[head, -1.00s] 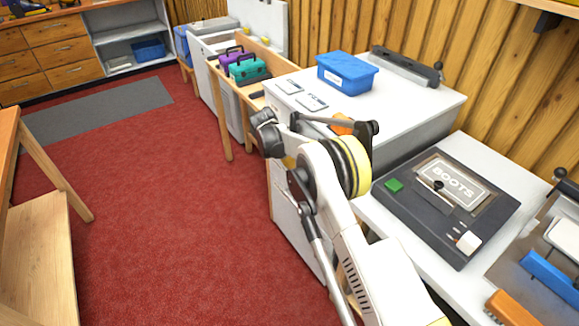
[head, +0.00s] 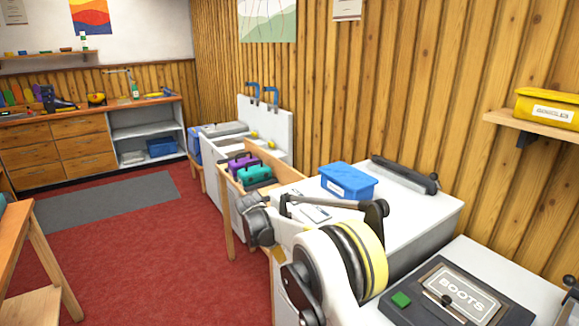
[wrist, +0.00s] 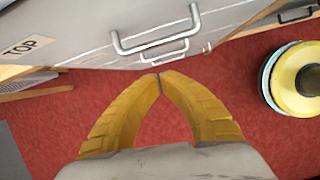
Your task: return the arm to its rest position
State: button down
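My arm (head: 340,270) with its black and yellow joint rises from the bottom of the head view, in front of the white cabinet. Its far links fold across at the cabinet's left side. The gripper's fingers are not clearly visible in the head view. In the wrist view my gripper (wrist: 159,78) has two yellow fingers bowed apart in the middle and meeting at the tips. Only red floor shows between them, so it is shut and empty. The fingertips point toward a grey drawer front with metal handles (wrist: 155,42); I cannot tell the distance.
A blue bin (head: 347,182) stands on the white cabinet top (head: 420,215). A dark device marked BOOTS (head: 460,290) lies on the bench at right. Purple and teal cases (head: 256,174) sit in a wooden-sided box. Red floor (head: 160,250) at left is open.

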jog(key=s+d+r+m+t+y, duration=0.1)
jog(key=s+d+r+m, duration=0.6)
jog(key=r, duration=0.4)
jog(key=s+d+r+m+t+y, duration=0.1)
jog(key=s+d+r+m, duration=0.3)
jog(key=s+d+r, duration=0.6)
jog(key=s+d+m+t, duration=0.1)
jog(key=s+d+m, duration=0.2)
jog(key=s+m, duration=0.3)
jog(key=s+d+f+m+t+y, duration=0.1)
jog(key=s+d+m, duration=0.2)
jog(key=s, duration=1.3)
jog(key=m, duration=0.3)
jog(key=shift+s+f+m+t, duration=0.25)
jog(key=shift+s+m+t, duration=0.05)
jog(key=shift+s, duration=0.1)
